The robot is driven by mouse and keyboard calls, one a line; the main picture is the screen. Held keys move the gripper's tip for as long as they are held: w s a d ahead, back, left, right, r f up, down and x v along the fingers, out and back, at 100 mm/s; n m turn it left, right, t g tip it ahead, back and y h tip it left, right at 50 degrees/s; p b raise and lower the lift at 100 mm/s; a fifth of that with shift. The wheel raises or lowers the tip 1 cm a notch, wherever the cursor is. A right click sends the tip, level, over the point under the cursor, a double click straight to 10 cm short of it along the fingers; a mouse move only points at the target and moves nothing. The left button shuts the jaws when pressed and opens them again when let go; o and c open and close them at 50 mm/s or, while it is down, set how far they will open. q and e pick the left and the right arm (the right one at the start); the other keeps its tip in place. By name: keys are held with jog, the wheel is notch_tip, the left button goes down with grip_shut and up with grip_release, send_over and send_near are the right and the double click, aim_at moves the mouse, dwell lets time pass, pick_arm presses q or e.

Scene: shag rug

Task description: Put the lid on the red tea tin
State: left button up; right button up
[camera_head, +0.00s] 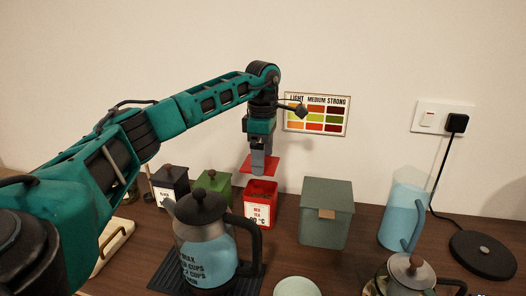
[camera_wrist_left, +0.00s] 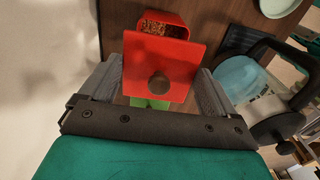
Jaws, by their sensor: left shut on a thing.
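The red square lid (camera_head: 246,164) with a brown round knob is in my left gripper (camera_head: 260,172), which points down. In the left wrist view the lid (camera_wrist_left: 180,58) shows between the fingers (camera_wrist_left: 160,92), its knob facing the camera. The red tea tin (camera_head: 257,216) stands open on the counter just below the lid, with a white label on its front. In the left wrist view the tin's rim and brown tea inside (camera_wrist_left: 155,26) show beyond the lid's edge. The lid is above the tin and apart from it. My right gripper is not in view.
A black tin (camera_head: 170,187) and a green tin (camera_head: 213,185) stand left of the red tin. A glass teapot (camera_head: 206,240) stands in front of it. A grey-green box (camera_head: 326,212) stands to the right, with a blue pitcher (camera_head: 402,215) beyond. A colour chart (camera_head: 317,115) hangs behind.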

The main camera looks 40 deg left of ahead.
pick_arm(q)
jog(key=shift+d, duration=0.1)
dwell(0.3)
jog(key=shift+f+b, duration=1.1)
jog(key=shift+f, duration=2.05)
jog(key=shift+r+p, duration=0.1)
jog(key=shift+p, duration=0.25)
jog(key=shift+f+p, duration=0.25)
jog(key=shift+p, duration=0.45)
dwell(0.3)
jog(key=o, duration=0.7)
jog(key=shift+o, duration=0.2)
jog(key=shift+r, duration=0.1)
